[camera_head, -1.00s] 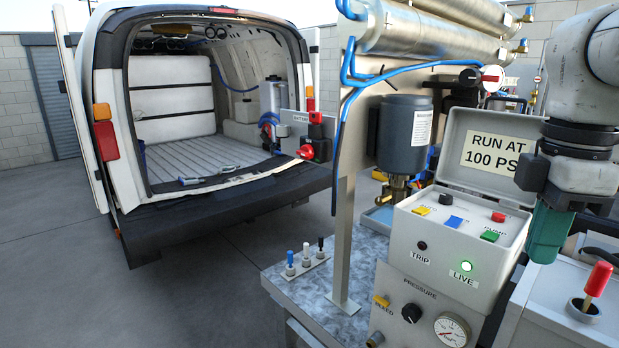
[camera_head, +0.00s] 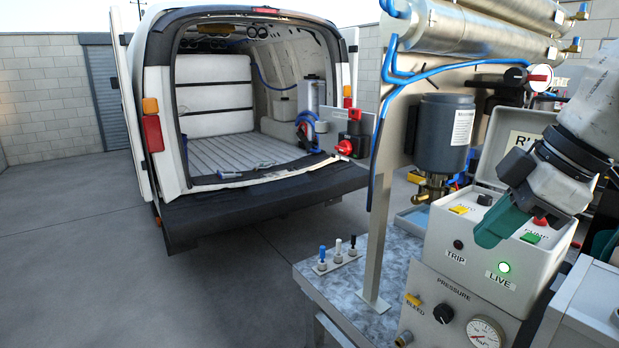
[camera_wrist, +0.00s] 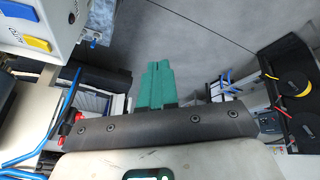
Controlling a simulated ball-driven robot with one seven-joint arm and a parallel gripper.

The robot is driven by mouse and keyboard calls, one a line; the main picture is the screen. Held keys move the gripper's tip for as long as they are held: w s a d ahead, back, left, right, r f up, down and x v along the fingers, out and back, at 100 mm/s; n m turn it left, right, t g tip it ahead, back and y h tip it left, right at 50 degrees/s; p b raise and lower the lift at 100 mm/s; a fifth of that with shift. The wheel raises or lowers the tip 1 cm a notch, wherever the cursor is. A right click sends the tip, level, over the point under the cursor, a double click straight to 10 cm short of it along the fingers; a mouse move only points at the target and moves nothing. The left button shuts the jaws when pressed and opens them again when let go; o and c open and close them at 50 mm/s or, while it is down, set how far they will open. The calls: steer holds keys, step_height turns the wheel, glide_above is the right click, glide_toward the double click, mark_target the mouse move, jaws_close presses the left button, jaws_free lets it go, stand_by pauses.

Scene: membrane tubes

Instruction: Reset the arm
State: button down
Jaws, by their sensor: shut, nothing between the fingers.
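My gripper (camera_head: 490,230) has green fingers and hangs tilted down and to the left in front of the grey control box (camera_head: 455,275) in the head view. Its fingers are closed together and hold nothing. In the wrist view the green fingers (camera_wrist: 155,85) lie side by side over the grey floor. My gripper hides part of the box's top panel and its sign. The box has TRIP and LIVE labels, and the green LIVE lamp (camera_head: 503,267) is lit.
A white van (camera_head: 150,120) with open rear stands at left. A metal post (camera_head: 380,220) with motor (camera_head: 447,130) and tubes (camera_head: 480,28) rises beside the box. Small blue, white and black-topped pegs (camera_head: 338,250) stand on the bench (camera_head: 345,285). The floor at left is clear.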

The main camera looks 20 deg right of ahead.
steer(key=w+a+f+m+t+y+b, duration=0.1)
steer(key=w+a+f+m+t+y, duration=0.3)
steer(key=w+a+f, duration=0.45)
steer(key=s+a+f+m+g+h+b, duration=0.1)
steer(key=s+f+m, duration=0.15)
steer(key=f, duration=0.75)
steer(key=s+a+f+m, duration=0.1)
steer(key=s+f+m, duration=0.15)
steer(key=f, duration=0.85)
steer(key=s+f+m+g+h, duration=0.2)
steer(key=s+f, duration=0.8)
steer(key=f, duration=0.2)
steer(key=s+d+f+g+h, duration=0.2)
steer(key=s+f, duration=0.2)
steer(key=s, duration=0.4)
steer(key=s+d+f+g+h+b, duration=0.1)
steer(key=s+d+f+g+h, duration=0.1)
steer(key=s+f, duration=0.3)
steer(key=s+d, duration=0.1)
steer(key=s, duration=0.2)
steer(key=shift+s+d+m, duration=0.15)
steer(key=shift+s+m, duration=0.15)
steer(key=shift+m, duration=0.1)
steer(key=shift+f, duration=0.1)
